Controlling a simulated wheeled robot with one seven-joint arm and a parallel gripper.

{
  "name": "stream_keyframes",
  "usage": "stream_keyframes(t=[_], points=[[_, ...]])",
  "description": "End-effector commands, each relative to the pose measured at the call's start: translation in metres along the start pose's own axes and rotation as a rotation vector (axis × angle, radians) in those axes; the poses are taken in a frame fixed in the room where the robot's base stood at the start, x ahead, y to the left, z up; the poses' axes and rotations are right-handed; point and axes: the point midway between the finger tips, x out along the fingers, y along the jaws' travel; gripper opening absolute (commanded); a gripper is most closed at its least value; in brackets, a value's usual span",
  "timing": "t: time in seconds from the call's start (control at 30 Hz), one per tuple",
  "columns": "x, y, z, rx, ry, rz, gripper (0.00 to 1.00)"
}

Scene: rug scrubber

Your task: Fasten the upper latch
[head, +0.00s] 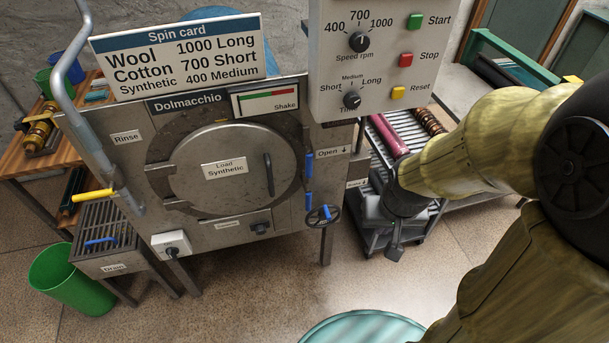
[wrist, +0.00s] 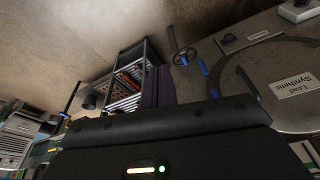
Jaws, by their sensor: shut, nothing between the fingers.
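The machine's round door (head: 235,165) is marked "Load Synthetic" and looks closed against the grey front. The upper latch (head: 308,164) is a blue handle at the door's right side, standing about upright, beside an "Open" label with a down arrow. The lower latch (head: 308,200) is a similar blue handle below it. In the wrist view the upper latch (wrist: 215,93) shows above my gripper's dark body, with the lower latch (wrist: 203,66) beyond. My gripper (head: 395,251) is shut and empty, pointing down, right of and below the latches, touching neither.
A handwheel (head: 323,215) sticks out just below the lower latch. A control box (head: 380,60) with knobs and buttons hangs above right. A grey trolley (head: 405,225) with rollers stands behind my gripper. A yellow-handled lever (head: 93,196) and green bucket (head: 72,280) are left.

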Motion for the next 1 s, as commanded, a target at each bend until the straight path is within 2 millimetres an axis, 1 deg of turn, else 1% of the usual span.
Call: stream_keyframes(t=[0.17, 0.27, 0.33, 0.47, 0.53, 0.6, 0.7, 0.83, 0.9, 1.0], points=[[0.001, -0.001, -0.001, -0.004, 0.003, -0.002, 0.00], [0.008, -0.009, -0.011, -0.029, 0.026, -0.015, 0.00], [0.018, -0.021, -0.024, -0.069, 0.061, -0.031, 0.00], [0.047, -0.055, -0.061, -0.175, 0.172, -0.053, 0.00], [0.067, -0.077, -0.084, -0.246, 0.248, -0.044, 0.00], [0.086, -0.099, -0.104, -0.319, 0.325, -0.015, 0.00], [0.112, -0.127, -0.127, -0.423, 0.430, 0.059, 0.00], [0.142, -0.159, -0.147, -0.567, 0.551, 0.210, 0.00], [0.157, -0.174, -0.152, -0.648, 0.608, 0.315, 0.00], [0.172, -0.195, -0.153, -0.769, 0.680, 0.491, 0.00]])
